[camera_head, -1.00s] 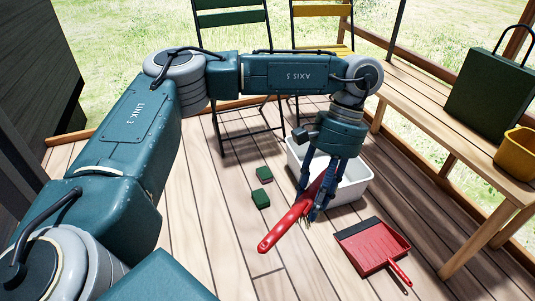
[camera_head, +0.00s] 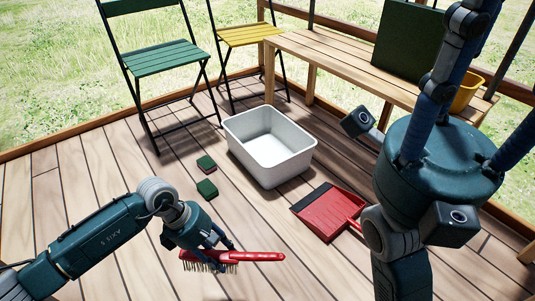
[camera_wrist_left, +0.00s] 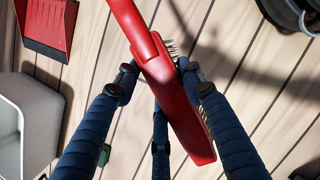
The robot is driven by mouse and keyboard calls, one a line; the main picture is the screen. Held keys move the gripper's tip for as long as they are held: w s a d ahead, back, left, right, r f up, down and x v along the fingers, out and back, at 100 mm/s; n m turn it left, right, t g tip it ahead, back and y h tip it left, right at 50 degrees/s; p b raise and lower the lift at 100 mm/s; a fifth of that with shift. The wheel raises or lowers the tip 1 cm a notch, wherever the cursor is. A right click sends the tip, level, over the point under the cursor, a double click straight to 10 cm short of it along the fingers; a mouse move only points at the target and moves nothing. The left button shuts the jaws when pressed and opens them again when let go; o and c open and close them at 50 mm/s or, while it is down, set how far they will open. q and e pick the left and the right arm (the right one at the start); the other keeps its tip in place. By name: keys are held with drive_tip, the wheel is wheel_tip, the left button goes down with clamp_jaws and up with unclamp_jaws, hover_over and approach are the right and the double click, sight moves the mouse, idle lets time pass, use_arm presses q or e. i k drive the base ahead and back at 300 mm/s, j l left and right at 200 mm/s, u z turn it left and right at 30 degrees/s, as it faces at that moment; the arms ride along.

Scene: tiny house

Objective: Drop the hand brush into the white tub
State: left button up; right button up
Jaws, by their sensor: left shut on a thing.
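The hand brush (camera_head: 258,256) is red with pale bristles facing down. My left gripper (camera_head: 218,256) is shut on its head, and its red handle points right. In the left wrist view the brush (camera_wrist_left: 165,85) lies between the blue fingers (camera_wrist_left: 160,92). The white tub (camera_head: 270,146) stands on the deck, above and right of the brush in the head view, and looks empty. It shows partly at the lower left of the wrist view (camera_wrist_left: 28,118). My right gripper (camera_head: 485,100) is close to the head camera, fingers up and apart, tips partly out of frame.
A red dustpan (camera_head: 328,212) lies right of the tub. Two green sponges (camera_head: 206,164) (camera_head: 207,189) lie left of it. Green (camera_head: 160,62) and yellow (camera_head: 246,36) chairs and a wooden bench (camera_head: 335,55) with a yellow pot (camera_head: 466,92) stand behind.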

sight(266, 163)
drive_tip(key=i+j+z, duration=0.2)
drive_tip(key=i, duration=0.45)
drive_tip(key=i+j+z, duration=0.25)
drive_tip(key=i+j, duration=0.15)
drive_tip(key=i, duration=0.25)
drive_tip(key=i+j+z, duration=0.2)
drive_tip(key=i+j, duration=0.3)
drive_tip(key=i, duration=0.1)
